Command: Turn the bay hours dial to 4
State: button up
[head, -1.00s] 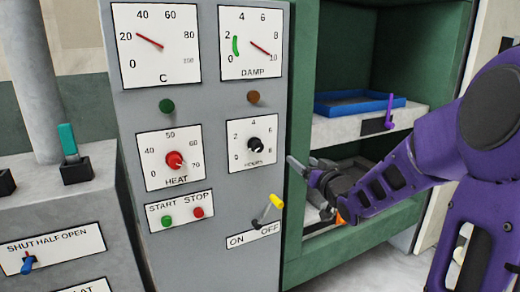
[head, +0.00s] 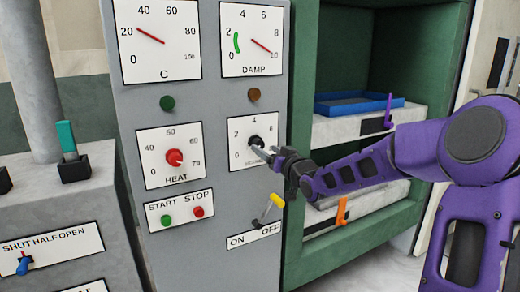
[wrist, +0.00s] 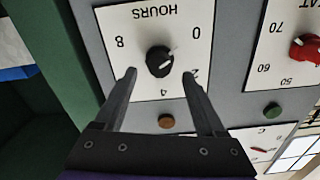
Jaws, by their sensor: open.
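The bay hours dial is a black knob (wrist: 160,61) with a white pointer mark on a white scale plate (wrist: 145,25), upside down in the wrist view. The mark points between 0 and 2. In the head view the knob (head: 256,142) shows just above my fingertips, and my gripper covers part of the plate. My gripper (wrist: 159,74) is open, with one finger on each side of the knob's lower edge in the wrist view. I cannot tell if the fingers touch the plate. In the head view my gripper (head: 264,154) reaches in from the right.
The red heat knob (head: 174,157) is left of the hours dial. Below are the start button (head: 167,222), stop button (head: 199,212) and yellow-tipped on/off lever (head: 270,207). A brown lamp (head: 254,95) sits above. The green press bay with a blue tray (head: 355,104) is at right.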

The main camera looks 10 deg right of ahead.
aim_at(260, 145)
jog(key=x, duration=0.5)
grip_shut()
dwell(0.3)
